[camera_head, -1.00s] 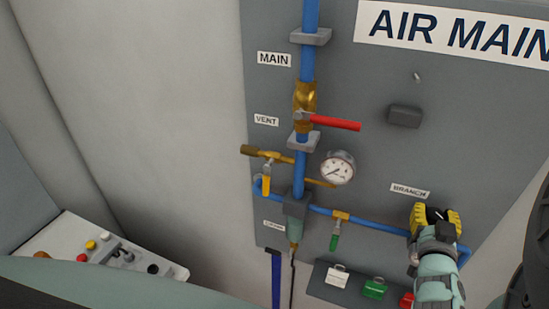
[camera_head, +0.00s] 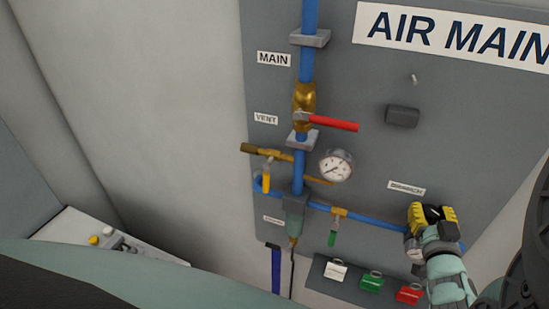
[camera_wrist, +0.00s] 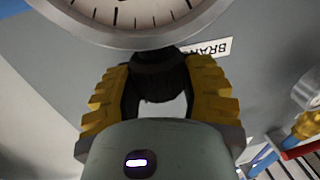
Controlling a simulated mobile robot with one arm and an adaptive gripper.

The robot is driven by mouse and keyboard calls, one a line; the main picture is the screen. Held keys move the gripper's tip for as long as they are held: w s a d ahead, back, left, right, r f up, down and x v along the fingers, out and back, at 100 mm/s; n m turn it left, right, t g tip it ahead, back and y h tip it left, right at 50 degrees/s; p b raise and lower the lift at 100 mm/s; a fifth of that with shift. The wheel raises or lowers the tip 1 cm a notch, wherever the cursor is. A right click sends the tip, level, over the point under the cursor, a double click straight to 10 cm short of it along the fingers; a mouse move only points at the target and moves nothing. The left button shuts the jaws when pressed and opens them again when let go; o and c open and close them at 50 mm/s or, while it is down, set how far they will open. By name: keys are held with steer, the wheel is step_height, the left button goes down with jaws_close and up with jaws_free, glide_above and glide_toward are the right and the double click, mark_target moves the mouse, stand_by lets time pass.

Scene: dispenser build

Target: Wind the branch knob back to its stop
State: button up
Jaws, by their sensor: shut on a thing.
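The branch knob (camera_wrist: 160,75) is a dark, ridged knob below a round dial in the wrist view. The yellow-padded fingers of my gripper (camera_wrist: 160,95) sit on both sides of it and are shut on it. In the head view my gripper (camera_head: 433,214) is at the right end of the blue branch pipe (camera_head: 370,220), just below the BRANCH label (camera_head: 407,187). It hides most of the knob there. The label also shows upside down in the wrist view (camera_wrist: 210,48). The knob's stop cannot be made out.
A large dial (camera_wrist: 130,15) is close above my fingers in the wrist view. Left of my gripper are a green-handled valve (camera_head: 333,237), a gauge (camera_head: 337,165) and a red lever (camera_head: 333,124).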

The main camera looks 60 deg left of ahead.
steer(key=n+g+y, duration=0.3)
steer(key=g, duration=0.1)
steer(key=shift+f, duration=0.15)
steer(key=n+g+y+b, duration=0.2)
steer(key=n+g, duration=0.1)
steer(key=g, duration=0.1)
steer(key=shift+w+a+f, duration=0.1)
steer(key=shift+n+g+b, duration=0.5)
steer(key=shift+g+b, duration=0.2)
steer(key=shift+b, duration=0.2)
steer(key=shift+r+g+y, duration=0.2)
steer(key=shift+g+y, duration=0.1)
steer(key=o, duration=1.2)
